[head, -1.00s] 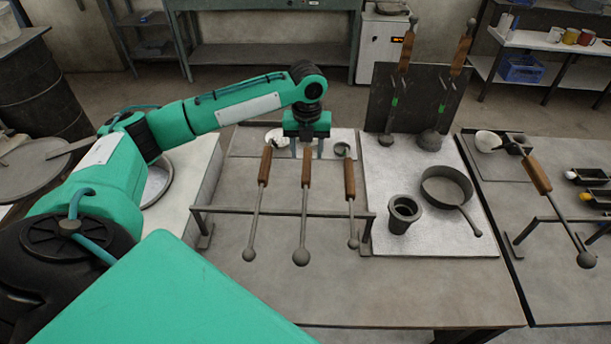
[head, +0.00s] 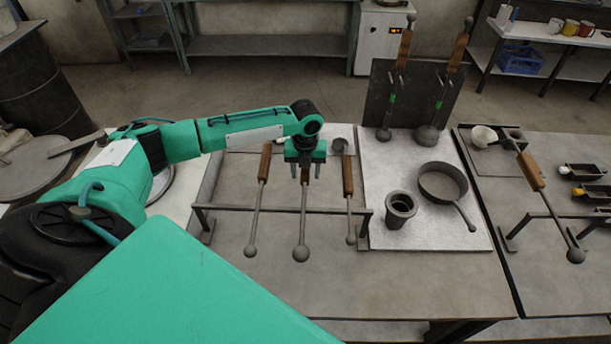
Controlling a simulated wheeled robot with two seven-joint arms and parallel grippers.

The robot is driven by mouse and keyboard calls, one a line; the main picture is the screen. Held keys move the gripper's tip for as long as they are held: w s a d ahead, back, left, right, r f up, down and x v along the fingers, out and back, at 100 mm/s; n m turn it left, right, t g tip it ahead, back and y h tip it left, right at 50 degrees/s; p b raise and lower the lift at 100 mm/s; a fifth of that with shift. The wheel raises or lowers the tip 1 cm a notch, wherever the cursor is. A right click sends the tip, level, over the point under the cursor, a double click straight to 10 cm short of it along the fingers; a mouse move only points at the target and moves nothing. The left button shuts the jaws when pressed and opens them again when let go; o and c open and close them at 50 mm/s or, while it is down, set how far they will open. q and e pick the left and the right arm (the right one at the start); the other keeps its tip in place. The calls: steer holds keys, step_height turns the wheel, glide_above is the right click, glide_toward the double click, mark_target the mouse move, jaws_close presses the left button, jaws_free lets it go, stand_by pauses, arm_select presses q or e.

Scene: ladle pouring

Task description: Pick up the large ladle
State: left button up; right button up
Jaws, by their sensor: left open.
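Three ladles with wooden handles lie side by side across a low rack. The middle one has the biggest round bowl, so I take it as the large ladle (head: 302,225); its bowl points toward me. My left gripper (head: 305,173) is open at the far end of that ladle's handle, with a finger on each side. It hides the top of the handle. Whether the fingers touch the wood, I cannot tell. The left ladle (head: 256,215) and the right ladle (head: 349,205) lie close on either side. My right gripper is out of view.
A metal rack bar (head: 275,208) runs under the ladles. To the right, a dark cup (head: 400,210) and a pan (head: 441,184) stand on a pale board. Two upright ladles lean on a dark panel (head: 419,88) behind. The table front (head: 400,280) is clear.

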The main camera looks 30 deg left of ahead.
arm_select(q)
jaws_close()
steer(key=shift+w+r, duration=0.1)
steer(key=shift+w+a+r, duration=0.1)
steer(key=shift+r, duration=0.45)
step_height(320, 180, up, 19)
steer(key=b, duration=0.4)
steer(key=shift+f, duration=0.1)
